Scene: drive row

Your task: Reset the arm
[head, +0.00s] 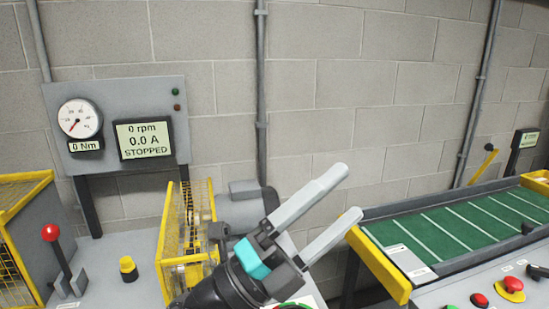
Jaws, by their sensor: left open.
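My left gripper (333,207) shows at the lower middle in the head view. Its two grey fingers point up and to the right and stand apart, with nothing between them. Its black wrist with a teal block comes up from the bottom edge. It hides part of the drive bench behind it. My right gripper does not show.
Behind my gripper stand a yellow mesh guard (186,230) and a grey motor. A gauge panel (121,87) reads 0 rpm, 0.0 A, STOPPED. A red-knobbed lever (51,233) is at left. A green conveyor (470,227) with buttons is at right.

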